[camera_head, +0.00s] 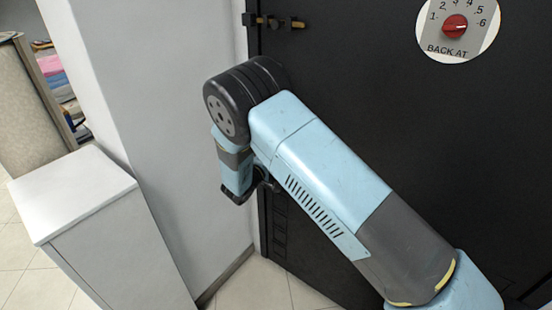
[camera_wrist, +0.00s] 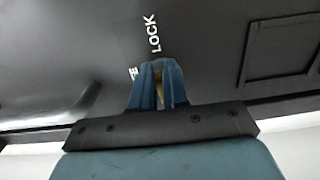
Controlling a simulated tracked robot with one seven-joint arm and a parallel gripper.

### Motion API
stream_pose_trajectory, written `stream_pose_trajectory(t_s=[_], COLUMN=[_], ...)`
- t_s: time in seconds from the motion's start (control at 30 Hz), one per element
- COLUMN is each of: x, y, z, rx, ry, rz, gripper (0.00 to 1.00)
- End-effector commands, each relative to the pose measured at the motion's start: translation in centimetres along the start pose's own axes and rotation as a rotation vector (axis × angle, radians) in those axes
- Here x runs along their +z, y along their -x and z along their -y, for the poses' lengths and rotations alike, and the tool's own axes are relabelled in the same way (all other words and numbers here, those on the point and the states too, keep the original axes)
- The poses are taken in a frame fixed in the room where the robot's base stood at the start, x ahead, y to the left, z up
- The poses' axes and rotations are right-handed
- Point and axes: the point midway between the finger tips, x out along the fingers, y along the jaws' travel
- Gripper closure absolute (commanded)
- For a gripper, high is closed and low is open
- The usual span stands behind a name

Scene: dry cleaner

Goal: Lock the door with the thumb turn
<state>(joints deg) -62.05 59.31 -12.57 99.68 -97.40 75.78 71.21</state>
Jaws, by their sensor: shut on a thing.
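The black door (camera_head: 350,110) fills the right of the head view. In the wrist view the door face (camera_wrist: 210,60) carries the white word LOCK (camera_wrist: 153,33) and a second white label (camera_wrist: 134,73), mostly hidden behind a finger. My gripper (camera_wrist: 159,72) has its blue fingers close together against the door, shut on a small brass-coloured piece (camera_wrist: 160,92), seemingly the thumb turn. Only a sliver of it shows between the fingers, so its angle cannot be told. In the head view my arm hides the fingers and the thumb turn.
A brass bolt (camera_head: 272,21) sits at the door's upper left edge. A round sign with a red dial (camera_head: 455,27) is at upper right. A grey wall (camera_head: 165,90) and a white-topped cabinet (camera_head: 75,190) stand left of the door. Some tiled floor (camera_head: 265,288) is clear below.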

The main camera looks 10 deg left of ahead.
Motion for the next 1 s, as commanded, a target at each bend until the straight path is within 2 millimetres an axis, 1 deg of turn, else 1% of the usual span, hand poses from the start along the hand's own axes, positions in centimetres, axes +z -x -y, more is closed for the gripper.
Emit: stream_pose_trajectory(t_s=[0.03, 0.37, 0.4, 0.6, 0.87, 1.0], x=[-0.08, -0.09, -0.09, -0.09, -0.04, -0.05], y=[0.24, 0.25, 0.25, 0.17, 0.16, 1.04], z=[0.41, 0.41, 0.41, 0.24, 0.11, 0.09], rx=[-0.008, -0.008, -0.008, -0.005, -0.002, -0.002], ry=[0.002, 0.002, 0.002, 0.000, -0.001, -0.001], rz=[-0.005, -0.005, -0.005, -0.004, -0.002, -0.002], gripper=[1.00, 1.00, 0.83, 0.64, 0.63, 0.63])
